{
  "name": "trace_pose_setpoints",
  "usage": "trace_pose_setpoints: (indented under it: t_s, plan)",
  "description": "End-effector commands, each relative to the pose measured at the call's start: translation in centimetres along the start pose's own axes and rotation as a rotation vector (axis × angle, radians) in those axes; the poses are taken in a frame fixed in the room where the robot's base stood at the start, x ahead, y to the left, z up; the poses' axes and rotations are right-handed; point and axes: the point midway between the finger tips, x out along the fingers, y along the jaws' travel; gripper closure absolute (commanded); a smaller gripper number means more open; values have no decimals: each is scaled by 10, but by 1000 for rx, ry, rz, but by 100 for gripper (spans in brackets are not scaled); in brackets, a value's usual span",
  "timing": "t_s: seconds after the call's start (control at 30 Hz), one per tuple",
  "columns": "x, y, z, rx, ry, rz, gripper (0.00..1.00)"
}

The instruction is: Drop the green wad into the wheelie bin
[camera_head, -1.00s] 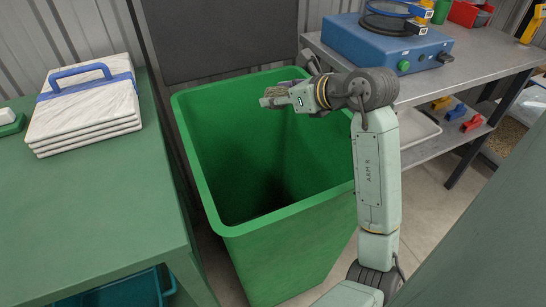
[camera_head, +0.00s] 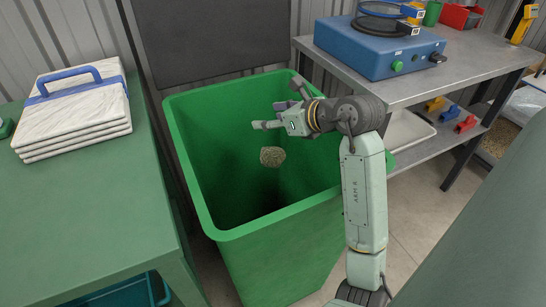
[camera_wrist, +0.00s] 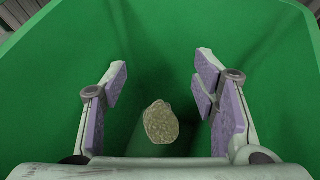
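The green wad (camera_head: 271,156) is a small, rough, olive-coloured lump. It shows in mid-air inside the mouth of the wheelie bin (camera_head: 275,227), below my gripper (camera_head: 268,117) and apart from it. The bin is bright green with its lid up at the back. In the wrist view the wad (camera_wrist: 161,122) shows between and beyond the spread fingers of my gripper (camera_wrist: 160,100), with the green bin walls (camera_wrist: 160,30) around it. My gripper is open and empty above the bin. The bin's floor is dark and cannot be made out.
A grey bench (camera_head: 450,75) with a blue device (camera_head: 380,48) stands on the right behind my arm. The dark raised lid (camera_head: 210,40) is behind the bin.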

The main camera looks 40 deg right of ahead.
Motion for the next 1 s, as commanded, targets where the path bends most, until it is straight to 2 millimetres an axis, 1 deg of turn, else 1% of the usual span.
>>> trace_pose_setpoints:
  t_s: [0.03, 0.17, 0.47, 0.57, 0.67, 0.9, 1.0]
  plan:
    - [0, 0, 0, 0, 0, 0, 40]
    - [0, 0, 0, 0, 0, 0, 32]
    - [-1, 0, 0, 1, 1, 0, 32]
    - [-8, -1, 0, 1, 0, -1, 32]
    - [-24, -1, 0, 1, -1, -4, 32]
    - [-76, -1, 0, -1, 0, -5, 32]
    - [-94, -1, 0, 0, 0, -4, 32]
